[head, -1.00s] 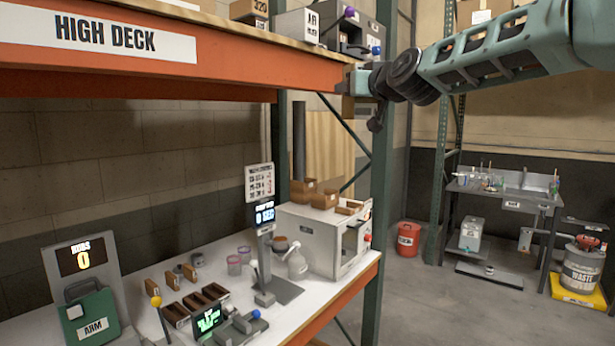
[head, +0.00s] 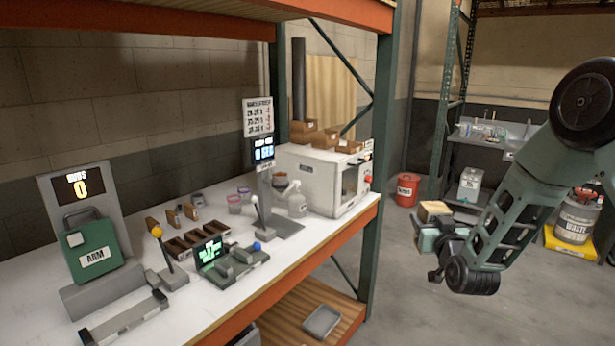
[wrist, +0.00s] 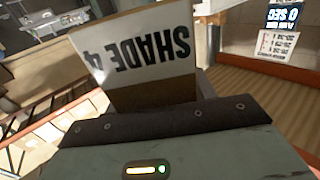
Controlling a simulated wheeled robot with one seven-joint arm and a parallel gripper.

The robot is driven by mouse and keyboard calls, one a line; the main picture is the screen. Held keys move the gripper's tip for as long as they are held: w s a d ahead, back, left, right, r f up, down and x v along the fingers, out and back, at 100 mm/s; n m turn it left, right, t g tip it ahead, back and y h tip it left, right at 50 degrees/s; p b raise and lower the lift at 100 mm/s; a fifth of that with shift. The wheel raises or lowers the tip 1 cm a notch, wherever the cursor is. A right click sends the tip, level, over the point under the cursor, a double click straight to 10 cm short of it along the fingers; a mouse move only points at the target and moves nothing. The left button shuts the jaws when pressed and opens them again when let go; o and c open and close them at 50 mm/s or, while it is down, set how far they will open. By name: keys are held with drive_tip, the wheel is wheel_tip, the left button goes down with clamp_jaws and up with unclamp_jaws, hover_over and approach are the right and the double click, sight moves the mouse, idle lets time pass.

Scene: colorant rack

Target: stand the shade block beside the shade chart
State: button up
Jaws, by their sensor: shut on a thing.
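My gripper (head: 434,224) is at the right in the head view, in the air beyond the bench's right end. It is shut on the shade block (head: 434,209), a small tan and white block that sticks up from the jaws. In the wrist view the block (wrist: 145,55) shows a white face with "SHADE 4" printed upside down, and its lower part is hidden by the jaws (wrist: 160,128). A white sheet (head: 257,117) with printed lines, possibly the shade chart, stands above the timer display on the bench. Its text is too small to read.
The white bench (head: 330,225) holds a white oven (head: 318,180), a green ARM case (head: 92,248), dark trays (head: 190,240) and levers. A rack upright (head: 379,160) stands between my gripper and the bench. A grey tray (head: 322,320) lies on the lower wooden shelf.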

drive_tip(key=s+d+f+n+y+b, duration=0.1)
drive_tip(key=s+d+f, duration=0.1)
drive_tip(key=s+f, duration=0.65)
drive_tip(key=s+d+f+y, duration=0.15)
drive_tip(key=s+f, duration=0.45)
drive_tip(key=f, duration=0.6)
drive_tip(key=s+a+f+m+h, duration=0.1)
drive_tip(key=s+f+h, duration=0.1)
drive_tip(key=s, duration=0.7)
drive_tip(key=shift+s+a+f, duration=0.2)
drive_tip(key=shift+f, duration=0.4)
drive_tip(key=shift+h, duration=0.25)
